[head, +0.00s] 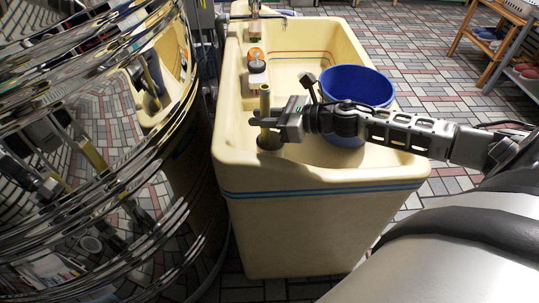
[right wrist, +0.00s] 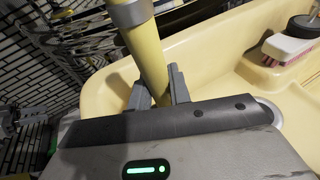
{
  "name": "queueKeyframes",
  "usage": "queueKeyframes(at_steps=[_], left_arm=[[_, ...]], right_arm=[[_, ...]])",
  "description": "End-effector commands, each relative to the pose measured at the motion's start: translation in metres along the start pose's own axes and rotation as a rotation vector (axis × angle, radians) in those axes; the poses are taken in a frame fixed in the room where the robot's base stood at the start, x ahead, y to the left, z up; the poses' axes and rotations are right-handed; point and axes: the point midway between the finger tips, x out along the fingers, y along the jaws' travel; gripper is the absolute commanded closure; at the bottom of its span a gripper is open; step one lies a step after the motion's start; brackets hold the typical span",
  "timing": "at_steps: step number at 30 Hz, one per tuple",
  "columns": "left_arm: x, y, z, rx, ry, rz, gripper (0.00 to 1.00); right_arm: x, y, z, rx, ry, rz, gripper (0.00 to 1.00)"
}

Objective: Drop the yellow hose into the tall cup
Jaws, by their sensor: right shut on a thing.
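The yellow hose (head: 264,101) stands roughly upright at the near left corner of the cream sink. My right gripper (head: 266,121) reaches in from the right and is shut on it. No other tall cup is clearly seen. My left gripper is not in view.
The cream sink (head: 310,205) has a blue bucket (head: 357,85) at its right side, close behind my right arm. A brush (head: 257,72) and an orange-topped item (head: 255,54) sit on its left rim. A shiny metal drum (head: 100,150) fills the left.

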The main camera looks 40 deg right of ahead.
Motion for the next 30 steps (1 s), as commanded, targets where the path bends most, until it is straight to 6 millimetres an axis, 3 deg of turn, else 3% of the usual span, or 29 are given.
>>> queueKeyframes(at_steps=[8, 9, 11, 22, 30], left_arm=[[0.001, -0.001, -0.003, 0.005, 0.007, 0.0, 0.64], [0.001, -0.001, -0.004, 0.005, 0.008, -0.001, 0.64], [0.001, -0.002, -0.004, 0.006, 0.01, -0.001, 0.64], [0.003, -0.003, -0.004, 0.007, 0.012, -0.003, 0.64], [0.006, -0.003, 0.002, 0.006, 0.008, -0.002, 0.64]], right_arm=[[0.0, 0.0, -0.001, 0.0, -0.001, 0.0, 1.0], [0.0, 0.0, -0.001, 0.0, -0.001, 0.0, 0.72], [0.0, 0.0, -0.001, 0.0, -0.001, 0.0, 0.56], [-0.003, 0.0, -0.002, 0.001, 0.001, 0.0, 0.55], [-0.033, 0.001, -0.004, 0.002, 0.005, 0.0, 0.55]])
